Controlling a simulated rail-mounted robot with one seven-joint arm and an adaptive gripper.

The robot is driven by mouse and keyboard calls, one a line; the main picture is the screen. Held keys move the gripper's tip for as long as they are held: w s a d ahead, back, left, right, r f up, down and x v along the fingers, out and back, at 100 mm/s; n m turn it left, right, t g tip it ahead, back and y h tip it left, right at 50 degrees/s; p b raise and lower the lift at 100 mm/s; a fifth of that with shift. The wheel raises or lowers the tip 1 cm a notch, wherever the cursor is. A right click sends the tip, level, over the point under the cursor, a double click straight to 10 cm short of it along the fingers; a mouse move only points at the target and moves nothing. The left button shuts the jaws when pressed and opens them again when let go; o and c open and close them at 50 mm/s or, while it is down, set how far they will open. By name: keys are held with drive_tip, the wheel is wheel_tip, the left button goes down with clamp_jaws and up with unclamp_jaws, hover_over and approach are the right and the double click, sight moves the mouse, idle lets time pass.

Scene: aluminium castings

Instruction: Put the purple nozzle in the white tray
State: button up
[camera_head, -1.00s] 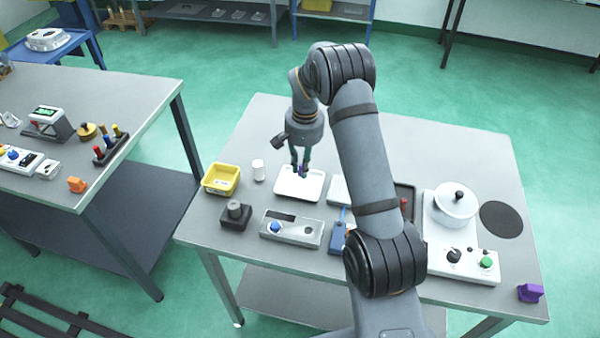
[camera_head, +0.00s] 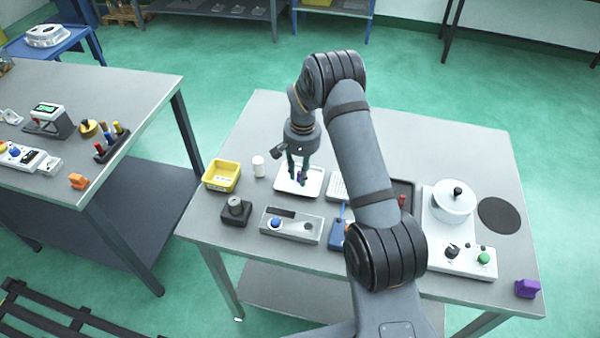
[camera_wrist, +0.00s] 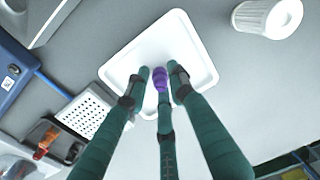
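The purple nozzle (camera_wrist: 160,78) is at the white tray (camera_wrist: 112,72), amid my gripper's fingertips in the wrist view. My gripper (camera_wrist: 159,72) has slim green fingers. They stand spread around the nozzle, with a narrow gap showing on its left side. One finger hides the nozzle's near end. I cannot tell whether the nozzle touches the tray floor. In the head view my gripper (camera_head: 298,178) points down into the white tray (camera_head: 284,187), and the nozzle is a small purple patch (camera_head: 300,175) between the fingers.
A white cup (camera_head: 258,166) and a yellow bin (camera_head: 222,175) stand left of the tray. A grey fixture with a blue knob (camera_head: 291,226) lies in front. A white pot (camera_head: 453,202) and a purple block (camera_head: 527,289) are at right. The table's back is clear.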

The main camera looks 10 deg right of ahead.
drive_tip(key=shift+o, duration=1.2)
drive_tip(key=shift+r, duration=0.3)
wheel_tip(320, 180, up, 12)
drive_tip(key=b, duration=0.1)
drive_tip(key=shift+d, duration=0.2)
drive_tip(key=shift+s+f, duration=0.1)
